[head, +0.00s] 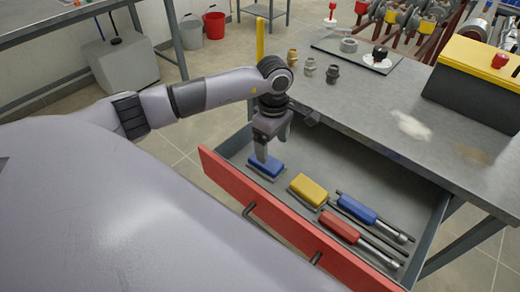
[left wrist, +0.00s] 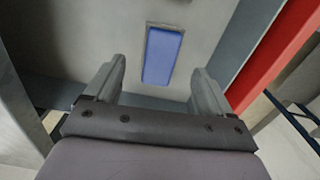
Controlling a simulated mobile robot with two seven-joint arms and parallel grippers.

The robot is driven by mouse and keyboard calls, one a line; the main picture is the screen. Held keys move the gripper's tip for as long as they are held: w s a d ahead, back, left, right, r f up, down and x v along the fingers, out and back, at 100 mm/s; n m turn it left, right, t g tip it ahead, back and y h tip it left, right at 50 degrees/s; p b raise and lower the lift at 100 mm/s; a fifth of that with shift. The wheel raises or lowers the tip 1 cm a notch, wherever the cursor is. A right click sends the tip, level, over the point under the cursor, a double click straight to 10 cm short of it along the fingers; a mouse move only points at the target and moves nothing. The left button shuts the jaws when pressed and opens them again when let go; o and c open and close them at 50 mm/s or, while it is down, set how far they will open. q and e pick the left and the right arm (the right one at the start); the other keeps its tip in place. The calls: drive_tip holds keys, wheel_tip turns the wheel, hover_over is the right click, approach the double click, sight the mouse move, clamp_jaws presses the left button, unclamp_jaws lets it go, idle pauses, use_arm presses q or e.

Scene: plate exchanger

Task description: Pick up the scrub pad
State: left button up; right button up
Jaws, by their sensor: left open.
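A blue block on a thin grey base (head: 266,165) lies in the open drawer, near its left end; it looks like a scrub pad. A yellow block on a grey base (head: 311,188) lies to its right; labels do not show which is the scrub pad. My left gripper (head: 264,152) points down over the blue block, and a finger hides part of it. In the left wrist view, the blue block (left wrist: 162,52) appears between and beyond the two spread fingers of my left gripper (left wrist: 158,78). The gripper is empty. My right gripper is not visible.
The drawer (head: 232,187) has a red front and also holds a blue-handled tool (head: 357,209) and a red-handled tool (head: 340,227). The workbench top (head: 375,112) overhangs behind, with fittings (head: 309,66) and a black-yellow toolbox (head: 470,85) on it.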

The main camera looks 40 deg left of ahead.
sight(270, 164)
use_arm(q)
drive_tip(key=shift+a+f, duration=0.1)
drive_tip(key=shift+f, duration=0.1)
wheel_tip(270, 164, down, 7)
drive_tip(key=shift+s+r+p, duration=0.15)
drive_tip(key=shift+p, duration=0.3)
drive_tip(key=c, duration=1.1)
